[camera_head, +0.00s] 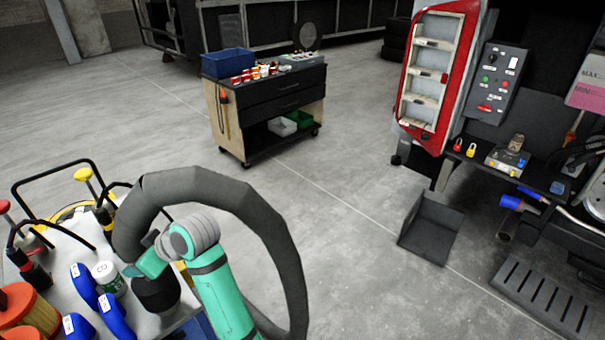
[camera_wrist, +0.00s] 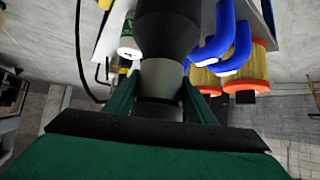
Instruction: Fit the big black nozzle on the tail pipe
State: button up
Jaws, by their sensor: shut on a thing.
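The big black nozzle (camera_head: 156,293) is at the right side of the grey cart top (camera_head: 60,252), beside blue curved parts. My gripper (camera_head: 147,262) is shut on its neck. In the wrist view my two green fingers (camera_wrist: 160,95) clasp the grey collar below the wide black nozzle body (camera_wrist: 167,28). I cannot tell whether the nozzle still touches the cart. A short dark pipe end (camera_head: 508,229), possibly the tail pipe, shows low at the right under the coach's shelf, far from my gripper. A blue-ended pipe (camera_head: 511,202) lies just above it.
A thick grey hose (camera_head: 268,225) arches around my arm. Blue parts (camera_head: 114,315), orange-ended spools (camera_head: 25,312) and a white canister (camera_head: 107,276) crowd the cart. A drawer trolley (camera_head: 268,105) stands at the back. Middle floor is clear.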

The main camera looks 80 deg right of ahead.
aim_at(136, 251)
jog(key=shift+r, duration=0.55)
jog(key=shift+d+r, duration=0.1)
jog(key=shift+r, duration=0.4)
jog(key=shift+a+r, duration=0.25)
jog(key=shift+r, duration=0.4)
jog(key=shift+s+d+r, duration=0.1)
jog(key=shift+d+r, duration=0.05)
jog(key=shift+r, duration=1.05)
